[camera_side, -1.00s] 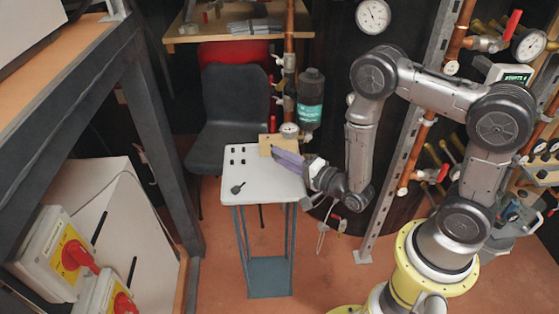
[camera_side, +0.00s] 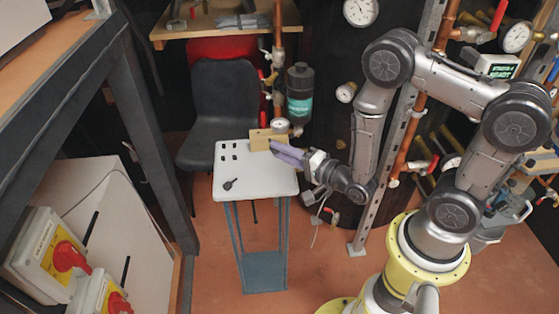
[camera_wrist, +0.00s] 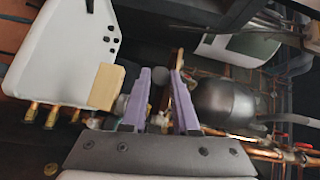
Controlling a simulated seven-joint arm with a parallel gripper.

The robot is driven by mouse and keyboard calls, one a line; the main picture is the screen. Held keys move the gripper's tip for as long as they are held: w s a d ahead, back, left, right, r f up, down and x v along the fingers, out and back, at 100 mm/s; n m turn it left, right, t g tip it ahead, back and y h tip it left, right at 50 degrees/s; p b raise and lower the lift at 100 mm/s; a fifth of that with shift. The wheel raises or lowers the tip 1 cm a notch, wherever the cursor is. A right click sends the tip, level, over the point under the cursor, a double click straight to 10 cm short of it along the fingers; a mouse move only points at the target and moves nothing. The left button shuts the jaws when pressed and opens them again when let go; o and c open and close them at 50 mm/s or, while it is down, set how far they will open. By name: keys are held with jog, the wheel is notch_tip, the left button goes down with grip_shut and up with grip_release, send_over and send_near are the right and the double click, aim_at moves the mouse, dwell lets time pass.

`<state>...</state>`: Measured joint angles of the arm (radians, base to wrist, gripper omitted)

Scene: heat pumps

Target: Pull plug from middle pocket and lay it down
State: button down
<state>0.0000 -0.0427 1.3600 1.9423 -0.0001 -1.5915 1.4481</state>
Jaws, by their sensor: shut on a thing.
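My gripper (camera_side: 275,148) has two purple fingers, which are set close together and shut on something. It is beside the right end of a tan block (camera_side: 268,140) at the back right of a small white table (camera_side: 262,180). In the wrist view, the fingertips (camera_wrist: 161,74) point away past the block (camera_wrist: 107,87), which lies to their left. A small grey rounded thing (camera_wrist: 158,76) shows between the fingertips and may be the plug; its shape is mostly hidden. The block's pockets cannot be made out.
Several small black pieces (camera_side: 228,151) and a dark round-headed piece (camera_side: 230,184) lie on the white table. A green-labelled cylinder (camera_side: 300,95) and copper pipes (camera_side: 278,65) stand behind. A black chair (camera_side: 224,105) is at the back left.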

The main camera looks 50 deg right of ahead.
notch_tip(320, 180, up, 23)
jog(key=g, duration=0.2)
jog(key=w+d+f+g, duration=0.1)
jog(key=w+f+g, duration=0.1)
jog(key=w, duration=0.5)
jog(key=shift+w+g, duration=0.15)
jog(key=shift+g, duration=0.55)
jog(key=shift+w+f, duration=0.1)
jog(key=shift+w, duration=0.05)
jog(key=shift+w, duration=0.2)
